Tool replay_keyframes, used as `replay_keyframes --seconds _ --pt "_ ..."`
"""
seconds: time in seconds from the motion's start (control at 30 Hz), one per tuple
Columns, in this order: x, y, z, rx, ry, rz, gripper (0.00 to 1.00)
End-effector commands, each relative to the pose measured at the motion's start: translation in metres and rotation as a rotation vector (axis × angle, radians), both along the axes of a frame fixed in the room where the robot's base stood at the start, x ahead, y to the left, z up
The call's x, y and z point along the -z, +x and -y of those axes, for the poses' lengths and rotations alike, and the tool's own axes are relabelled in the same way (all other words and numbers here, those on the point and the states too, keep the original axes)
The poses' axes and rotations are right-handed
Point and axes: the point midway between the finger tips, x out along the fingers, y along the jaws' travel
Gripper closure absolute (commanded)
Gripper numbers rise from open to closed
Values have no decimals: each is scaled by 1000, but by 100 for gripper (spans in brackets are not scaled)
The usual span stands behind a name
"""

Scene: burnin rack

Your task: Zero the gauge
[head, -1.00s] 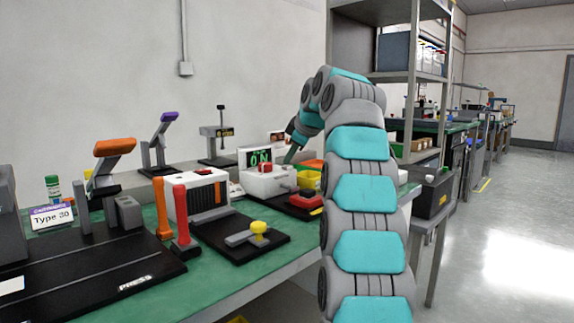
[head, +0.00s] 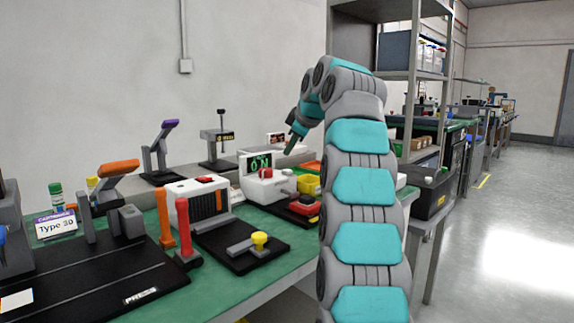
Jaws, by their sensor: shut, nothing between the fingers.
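The gauge (head: 254,187) is a white box on the bench with a dark display (head: 260,163) showing green characters, too small to read surely. A red button (head: 265,172) is on its front top, below the display. My gripper (head: 290,149) is dark and narrow, shut and empty. It points down in the air behind and to the right of the display in the picture, apart from the button. My arm hides part of the bench to the right.
A white unit with a black grille (head: 207,206) and a black plate with a yellow knob (head: 259,240) stand left and in front. A black base with a red button (head: 304,205) and a yellow bin (head: 309,185) are close right of the gauge. A press with an orange handle (head: 118,168) is at left.

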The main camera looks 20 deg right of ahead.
Motion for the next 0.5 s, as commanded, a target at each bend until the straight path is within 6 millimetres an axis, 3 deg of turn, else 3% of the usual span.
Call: replay_keyframes --seconds 0.2,0.5 --pt "-24 0 0 0 0 0 100" --pt "-26 0 0 -1 0 -1 100"
